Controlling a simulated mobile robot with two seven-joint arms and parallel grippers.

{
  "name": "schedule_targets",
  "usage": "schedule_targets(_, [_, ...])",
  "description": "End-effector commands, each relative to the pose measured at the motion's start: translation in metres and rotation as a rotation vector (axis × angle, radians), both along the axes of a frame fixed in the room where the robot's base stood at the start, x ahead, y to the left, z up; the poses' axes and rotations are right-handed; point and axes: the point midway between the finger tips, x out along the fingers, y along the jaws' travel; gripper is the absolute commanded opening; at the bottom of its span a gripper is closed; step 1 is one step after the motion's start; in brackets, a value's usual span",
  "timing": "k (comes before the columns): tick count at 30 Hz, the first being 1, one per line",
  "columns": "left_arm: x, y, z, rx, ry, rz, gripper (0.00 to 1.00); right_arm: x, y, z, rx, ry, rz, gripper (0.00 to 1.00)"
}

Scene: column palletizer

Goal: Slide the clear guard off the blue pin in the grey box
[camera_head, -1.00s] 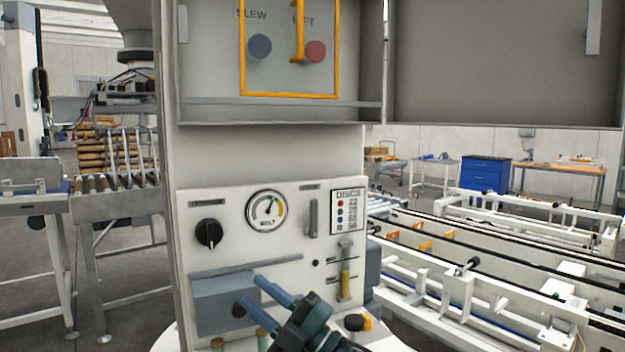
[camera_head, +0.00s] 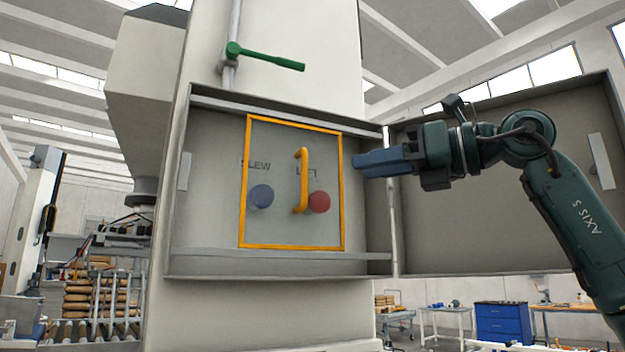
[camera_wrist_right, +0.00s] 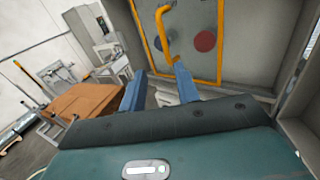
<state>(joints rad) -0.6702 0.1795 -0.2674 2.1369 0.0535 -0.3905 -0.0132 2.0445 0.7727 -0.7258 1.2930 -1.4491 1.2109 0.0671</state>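The clear guard (camera_head: 282,225) is a see-through panel in an orange frame with an orange upright handle (camera_head: 302,182). It stands in the open grey box (camera_head: 205,215), in front of both the blue pin (camera_head: 260,197), under the word SLEW, and the red pin (camera_head: 319,202), under LIFT. My right gripper (camera_head: 358,163) is just right of the guard's frame, pointing left, empty and apart from the handle. In the right wrist view its blue fingers (camera_wrist_right: 160,86) are spread, with the handle (camera_wrist_right: 163,35) beyond them. My left gripper is not in view.
The box's open door (camera_head: 500,225) hangs to the right, behind my right arm. A green lever (camera_head: 265,58) sticks out above the box. A ledge (camera_head: 270,258) runs below the guard. The space in front of the guard looks clear.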

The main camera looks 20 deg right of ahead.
Motion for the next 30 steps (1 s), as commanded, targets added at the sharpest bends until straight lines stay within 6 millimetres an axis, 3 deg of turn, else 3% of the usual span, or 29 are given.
schedule_targets(3, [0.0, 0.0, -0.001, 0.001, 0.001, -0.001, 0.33, -0.011, -0.013, 0.012, -0.015, -0.02, -0.044, 0.32])
schedule_targets(8, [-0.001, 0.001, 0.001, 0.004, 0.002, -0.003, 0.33, -0.005, -0.008, 0.015, -0.019, -0.021, -0.051, 0.32])
schedule_targets(21, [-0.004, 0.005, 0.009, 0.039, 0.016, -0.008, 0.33, 0.06, 0.049, 0.016, -0.018, -0.022, -0.047, 0.32])
schedule_targets(30, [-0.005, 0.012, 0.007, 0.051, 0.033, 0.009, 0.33, 0.085, 0.07, 0.015, -0.016, -0.024, -0.048, 0.32])
